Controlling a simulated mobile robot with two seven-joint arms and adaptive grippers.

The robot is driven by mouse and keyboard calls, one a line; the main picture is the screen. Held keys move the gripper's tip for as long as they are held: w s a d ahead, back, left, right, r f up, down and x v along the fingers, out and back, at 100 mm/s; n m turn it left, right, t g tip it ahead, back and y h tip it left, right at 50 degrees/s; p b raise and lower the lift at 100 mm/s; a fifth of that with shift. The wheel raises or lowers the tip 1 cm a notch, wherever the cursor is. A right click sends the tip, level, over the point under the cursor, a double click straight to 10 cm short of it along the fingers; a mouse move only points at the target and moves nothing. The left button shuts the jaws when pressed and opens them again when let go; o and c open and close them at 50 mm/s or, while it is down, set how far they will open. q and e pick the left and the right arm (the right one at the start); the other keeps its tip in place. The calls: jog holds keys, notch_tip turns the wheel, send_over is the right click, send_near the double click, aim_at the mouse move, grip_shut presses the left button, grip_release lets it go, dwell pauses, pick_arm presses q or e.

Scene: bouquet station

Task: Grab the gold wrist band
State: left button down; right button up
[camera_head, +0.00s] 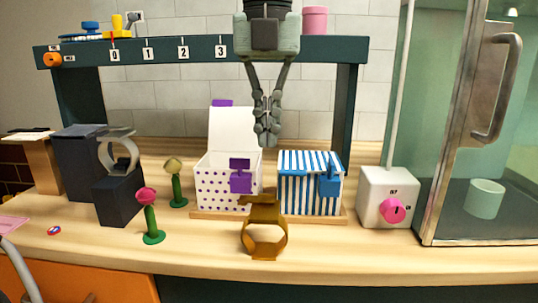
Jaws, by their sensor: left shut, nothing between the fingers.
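The gold wrist band (264,246) stands upright on the wooden counter, just in front of the two boxes. It is a rounded loop with a raised ornament on top. My left gripper (267,138) hangs down from the top centre with its fingers together and nothing between them. In the picture it is straight above the band, apart from it. My right gripper is not in view.
An open purple-dotted box (213,193) and a blue-striped box (297,196) stand behind the band. A pink flower (147,199), a yellowish flower (175,178) and a dark stand (118,197) with a silver band (121,151) are left. A numbered shelf (185,48) spans behind; a glass cabinet (450,235) stands right.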

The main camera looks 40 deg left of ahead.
pick_arm(q)
notch_tip(320, 180, down, 8)
jog(key=shift+s+f, duration=0.15)
jog(key=shift+f, duration=0.45)
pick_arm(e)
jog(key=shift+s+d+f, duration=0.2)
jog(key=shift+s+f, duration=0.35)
pick_arm(q)
jog(key=shift+s+d+f, duration=0.1)
jog(key=shift+d+f, duration=0.05)
jog(key=shift+s+d+b, duration=0.3)
jog(key=shift+s+b, duration=0.2)
jog(key=shift+b, duration=0.1)
jog(key=shift+s+d, duration=0.1)
jog(key=shift+s, duration=0.1)
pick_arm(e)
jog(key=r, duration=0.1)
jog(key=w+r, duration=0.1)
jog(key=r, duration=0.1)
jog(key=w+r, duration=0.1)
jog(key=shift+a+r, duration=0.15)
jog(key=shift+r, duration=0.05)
pick_arm(q)
jog(key=shift+r, duration=0.2)
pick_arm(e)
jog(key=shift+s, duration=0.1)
